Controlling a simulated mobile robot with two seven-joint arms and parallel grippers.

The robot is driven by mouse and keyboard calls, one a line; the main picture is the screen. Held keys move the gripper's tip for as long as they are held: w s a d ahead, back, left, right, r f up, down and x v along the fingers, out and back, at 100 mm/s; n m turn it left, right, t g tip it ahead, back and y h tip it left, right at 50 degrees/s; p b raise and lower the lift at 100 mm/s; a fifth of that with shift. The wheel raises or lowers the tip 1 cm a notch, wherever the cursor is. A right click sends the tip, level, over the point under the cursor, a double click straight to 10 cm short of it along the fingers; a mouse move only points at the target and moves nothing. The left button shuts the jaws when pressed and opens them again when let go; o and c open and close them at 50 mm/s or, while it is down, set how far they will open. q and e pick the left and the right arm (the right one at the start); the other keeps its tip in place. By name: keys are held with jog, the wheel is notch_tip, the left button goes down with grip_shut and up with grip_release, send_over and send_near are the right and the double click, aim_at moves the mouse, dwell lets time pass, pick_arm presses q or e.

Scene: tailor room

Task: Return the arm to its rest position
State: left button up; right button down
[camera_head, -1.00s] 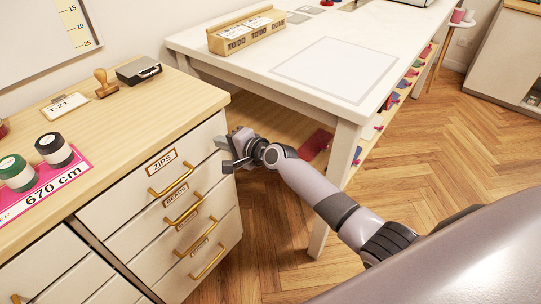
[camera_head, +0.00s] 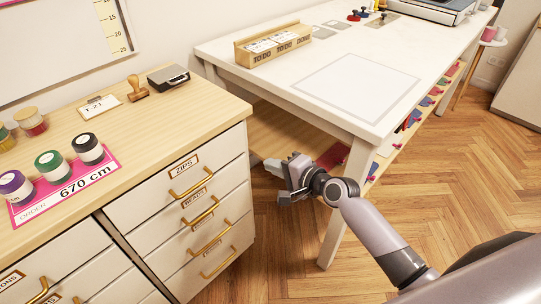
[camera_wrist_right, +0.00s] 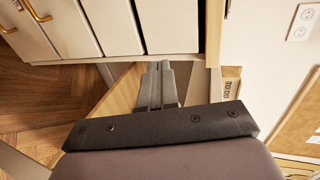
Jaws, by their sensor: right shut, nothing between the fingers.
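My right gripper (camera_head: 276,182) is in the head view, just right of the drawer cabinet (camera_head: 205,215) and in front of the white table (camera_head: 330,115). In the right wrist view the gripper's fingers (camera_wrist_right: 160,85) lie close together and hold nothing. My right arm comes in from the lower right, bent at the wrist. My left gripper is not in view.
The cabinet top (camera_head: 150,112) holds thread spools (camera_head: 88,148), a pink order card (camera_head: 70,190), a stamp (camera_head: 136,86) and a black stapler-like box (camera_head: 168,76). A wooden box (camera_head: 272,45) stands on the table. The wood floor (camera_head: 460,180) at right is clear.

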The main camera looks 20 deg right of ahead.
jog(key=s+d+f+n+g+h+p, duration=0.1)
jog(key=s+f+n, duration=0.3)
jog(key=s, duration=0.9)
jog(key=s+d+f+n+g+h+p, duration=0.1)
jog(key=s+d+f+n+h+p, duration=0.1)
jog(key=s+n, duration=0.8)
notch_tip(320, 180, down, 2)
jog(key=s+h+p, duration=0.1)
jog(key=s, duration=0.1)
jog(key=shift+s+d+n+h, duration=0.15)
jog(key=shift+s+n+h, duration=0.15)
jog(key=shift+s+h, duration=0.1)
